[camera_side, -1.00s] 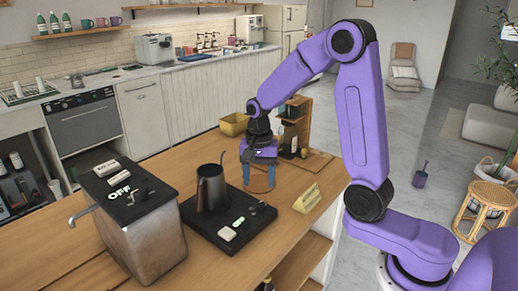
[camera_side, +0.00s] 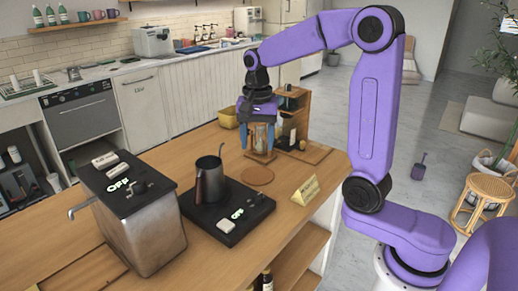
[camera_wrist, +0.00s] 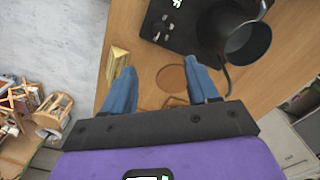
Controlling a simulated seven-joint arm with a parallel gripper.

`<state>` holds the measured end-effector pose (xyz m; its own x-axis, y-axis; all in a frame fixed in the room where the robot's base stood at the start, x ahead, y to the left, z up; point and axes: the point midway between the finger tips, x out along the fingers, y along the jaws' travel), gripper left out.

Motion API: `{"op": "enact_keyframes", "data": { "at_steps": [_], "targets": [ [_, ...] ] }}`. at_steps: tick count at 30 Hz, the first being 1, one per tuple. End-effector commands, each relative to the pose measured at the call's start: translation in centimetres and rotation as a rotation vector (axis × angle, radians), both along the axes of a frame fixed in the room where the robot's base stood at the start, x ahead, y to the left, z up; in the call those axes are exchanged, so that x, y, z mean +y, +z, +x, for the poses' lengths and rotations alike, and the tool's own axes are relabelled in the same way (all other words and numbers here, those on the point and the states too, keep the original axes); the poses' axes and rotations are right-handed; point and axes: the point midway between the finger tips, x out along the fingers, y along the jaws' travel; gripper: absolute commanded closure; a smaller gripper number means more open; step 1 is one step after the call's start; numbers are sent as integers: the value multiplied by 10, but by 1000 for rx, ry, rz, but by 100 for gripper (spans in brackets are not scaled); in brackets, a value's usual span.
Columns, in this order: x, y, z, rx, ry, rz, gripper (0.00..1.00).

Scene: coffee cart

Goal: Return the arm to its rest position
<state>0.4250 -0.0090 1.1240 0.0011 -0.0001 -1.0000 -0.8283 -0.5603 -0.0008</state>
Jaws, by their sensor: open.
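My gripper (camera_side: 257,148) is raised above the wooden counter with its blue fingers apart. In the wrist view the space between the fingertips (camera_wrist: 160,66) holds nothing gripped; a round wooden coaster (camera_wrist: 171,78) shows on the counter beyond. That coaster (camera_side: 258,176) lies bare in the side view, in front of and below my gripper. A glass-like item shows between or behind the fingers in the side view; its depth is hard to tell. My arm is bent, reaching left over the counter.
A dark gooseneck kettle (camera_side: 211,183) stands on a black base (camera_side: 190,208), close to the fingers in the wrist view. A metal machine marked OFF (camera_side: 145,235), a folded sign (camera_side: 306,190), a wooden shelf (camera_side: 296,107) and a yellow bin (camera_side: 228,118) are around. Open air lies above the counter.

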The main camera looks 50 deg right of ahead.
Motion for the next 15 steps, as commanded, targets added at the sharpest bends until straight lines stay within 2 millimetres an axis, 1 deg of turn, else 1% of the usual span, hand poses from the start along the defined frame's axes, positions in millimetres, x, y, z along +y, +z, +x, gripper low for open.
{"op": "enact_keyframes", "data": {
  "at_steps": [4, 8, 15],
  "targets": [
    [8, -1, -4, -2, 79, 0, 41],
    [22, -4, -13, -4, 228, 0, 41],
    [47, -11, -40, -8, 544, 0, 41]
  ]
}}
